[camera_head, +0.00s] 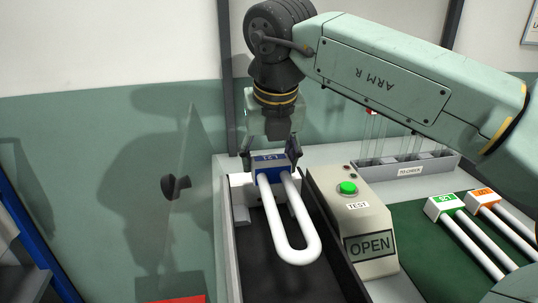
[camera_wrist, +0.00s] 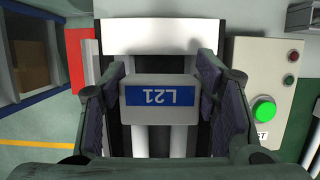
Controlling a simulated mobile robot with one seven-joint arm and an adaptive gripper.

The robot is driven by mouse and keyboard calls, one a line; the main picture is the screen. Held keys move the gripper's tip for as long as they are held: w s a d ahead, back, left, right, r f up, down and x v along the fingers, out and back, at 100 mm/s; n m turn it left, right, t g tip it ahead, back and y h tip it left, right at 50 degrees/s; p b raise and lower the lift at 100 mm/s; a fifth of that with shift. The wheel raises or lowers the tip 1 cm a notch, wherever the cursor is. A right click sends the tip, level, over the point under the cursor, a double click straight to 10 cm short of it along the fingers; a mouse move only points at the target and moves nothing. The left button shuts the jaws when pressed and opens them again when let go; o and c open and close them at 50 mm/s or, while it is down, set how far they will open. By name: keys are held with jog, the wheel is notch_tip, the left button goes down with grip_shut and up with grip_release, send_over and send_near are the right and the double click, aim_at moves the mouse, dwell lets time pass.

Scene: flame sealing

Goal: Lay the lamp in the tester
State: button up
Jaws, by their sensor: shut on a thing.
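The lamp (camera_head: 299,226) is a white U-shaped tube with a white base and a blue label. My gripper (camera_head: 269,157) is shut on the base from both sides, seen also in the wrist view (camera_wrist: 162,105). The lamp is over the dark trough of the tester (camera_head: 330,276), its tube pointing towards the camera. A white block of the tester (camera_wrist: 150,34) lies just beyond the base. I cannot tell whether the lamp touches the trough. The tester's panel has a lit green button (camera_head: 347,188) and a display reading OPEN (camera_head: 370,245).
To the right, lamps with a green label (camera_head: 444,205) and an orange label (camera_head: 484,199) lie on a green mat (camera_head: 413,225). A grey rack labelled TO CHECK (camera_head: 410,170) stands behind them. A red object (camera_head: 178,299) is at the lower left.

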jog(key=shift+f+b, duration=1.85)
jog(key=shift+f, duration=0.95)
jog(key=shift+s+f+b, duration=0.2)
jog(key=shift+f+b, duration=0.2)
jog(key=shift+f, duration=0.15)
jog(key=shift+f+b, duration=0.3)
jog(key=shift+f, duration=0.05)
jog(key=shift+c, duration=1.3)
jog(key=shift+d+f, duration=0.1)
jog(key=shift+f, duration=0.2)
jog(key=shift+w+a+f+b, duration=0.25)
jog(key=shift+w+f+b, duration=0.25)
jog(key=shift+f+b, duration=0.15)
jog(key=shift+w+r, duration=0.1)
jog(key=shift+r, duration=0.05)
